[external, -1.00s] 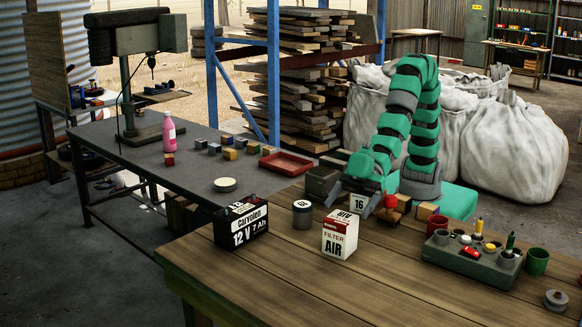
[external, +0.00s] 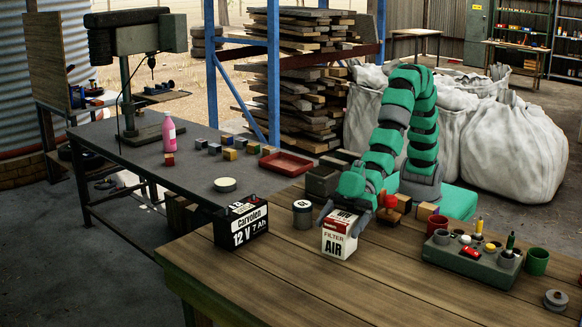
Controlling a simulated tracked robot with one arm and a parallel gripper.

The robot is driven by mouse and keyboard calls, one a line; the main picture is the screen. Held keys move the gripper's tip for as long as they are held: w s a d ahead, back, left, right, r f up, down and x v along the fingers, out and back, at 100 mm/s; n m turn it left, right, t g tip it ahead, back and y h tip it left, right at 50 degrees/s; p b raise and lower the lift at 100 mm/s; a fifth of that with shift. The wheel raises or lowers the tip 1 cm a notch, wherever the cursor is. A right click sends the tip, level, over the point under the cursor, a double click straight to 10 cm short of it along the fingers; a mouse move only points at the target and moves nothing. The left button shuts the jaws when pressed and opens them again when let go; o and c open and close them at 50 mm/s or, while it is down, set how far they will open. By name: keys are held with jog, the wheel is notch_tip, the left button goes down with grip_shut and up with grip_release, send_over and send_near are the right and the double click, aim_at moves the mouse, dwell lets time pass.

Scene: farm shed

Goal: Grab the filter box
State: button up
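The filter box (external: 338,243) is a white and dark red carton marked "FILTER AIR". It stands upright on the wooden table in the external view. My gripper (external: 342,216) is over the box's top, pointing down. One finger is at the box's left side and the other at its right rear side. The fingers are spread about as wide as the box; whether they touch it is hard to tell. The gripper covers part of the box's top.
A black battery (external: 241,225) and a small grey jar (external: 302,214) stand left of the box. The table's front is clear.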

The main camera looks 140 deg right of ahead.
jog(key=c, duration=1)
jog(key=shift+r, duration=0.15)
